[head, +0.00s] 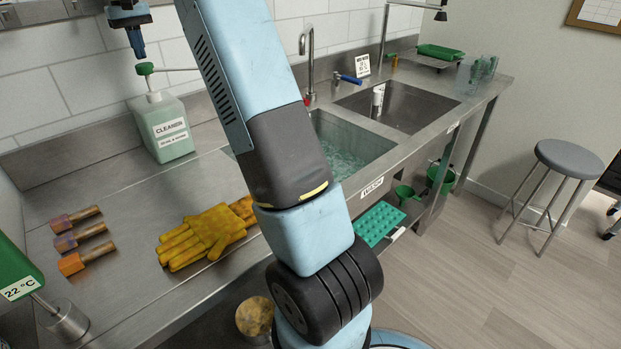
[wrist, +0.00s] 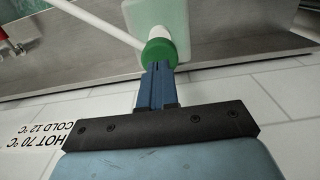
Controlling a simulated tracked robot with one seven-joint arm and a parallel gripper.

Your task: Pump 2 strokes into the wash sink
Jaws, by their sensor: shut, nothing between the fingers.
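The cleaner bottle (head: 172,143), pale green and labelled CLEANER, stands upright on the steel counter against the tiled wall. Its green pump head (head: 145,69) sits on a white stem, with a thin white spout pointing right, toward the sink side. The wash sink (head: 372,168), labelled WASH, holds bubbly water and is partly hidden by my arm. My gripper (head: 141,56) is shut and empty, pointing down just above the pump head. In the wrist view my blue fingertips (wrist: 158,70) line up with the green pump head (wrist: 159,52); I cannot tell whether they touch it.
Yellow gloves (head: 207,236) and several wooden-handled tools (head: 80,240) lie on the counter. A faucet (head: 308,60) rises behind the wash sink, with a second basin (head: 405,105) to its right. A grey stool (head: 569,160) stands on the floor at right.

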